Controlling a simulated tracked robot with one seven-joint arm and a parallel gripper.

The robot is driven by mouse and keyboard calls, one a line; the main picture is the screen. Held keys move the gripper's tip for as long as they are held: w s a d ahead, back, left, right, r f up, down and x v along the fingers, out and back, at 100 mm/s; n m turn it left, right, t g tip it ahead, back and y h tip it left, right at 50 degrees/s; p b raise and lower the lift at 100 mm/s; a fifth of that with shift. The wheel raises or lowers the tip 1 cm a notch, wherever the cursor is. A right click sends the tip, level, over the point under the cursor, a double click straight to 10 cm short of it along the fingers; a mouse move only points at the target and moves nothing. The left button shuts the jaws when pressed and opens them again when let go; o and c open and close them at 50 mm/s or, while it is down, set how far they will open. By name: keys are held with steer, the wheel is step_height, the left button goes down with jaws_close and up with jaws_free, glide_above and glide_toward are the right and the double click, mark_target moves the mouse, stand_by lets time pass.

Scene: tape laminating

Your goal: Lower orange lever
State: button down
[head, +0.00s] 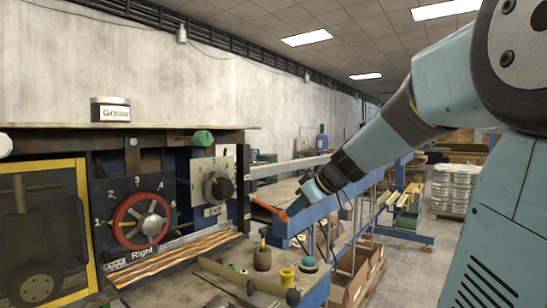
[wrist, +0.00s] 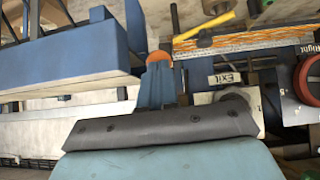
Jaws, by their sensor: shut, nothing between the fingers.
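The orange lever (head: 266,206) sticks out from the machine toward the right, sloping slightly down to its end, near the end of the blue beam. Its rounded orange end (wrist: 158,57) shows in the wrist view just beyond my fingertips. My gripper (head: 292,208) is shut and empty, with its blue fingers (wrist: 160,76) close together right at the lever's end. It looks to be touching or nearly touching the lever; I cannot tell which. The rest of the lever is hidden in the wrist view.
The blue beam (head: 325,207) runs close beside my gripper. A black panel with a red wheel (head: 140,221) and a grey panel with a dark knob (head: 217,187) stand to the left. A yellow handle (wrist: 205,27) shows in the wrist view. Bobbins and small parts stand on the bench below.

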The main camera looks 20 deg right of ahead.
stand_by(0.4)
steer(key=s+f+v, duration=0.1)
steer(key=v, duration=1.2)
steer(key=shift+s+d, duration=0.15)
steer(key=shift+d, duration=0.05)
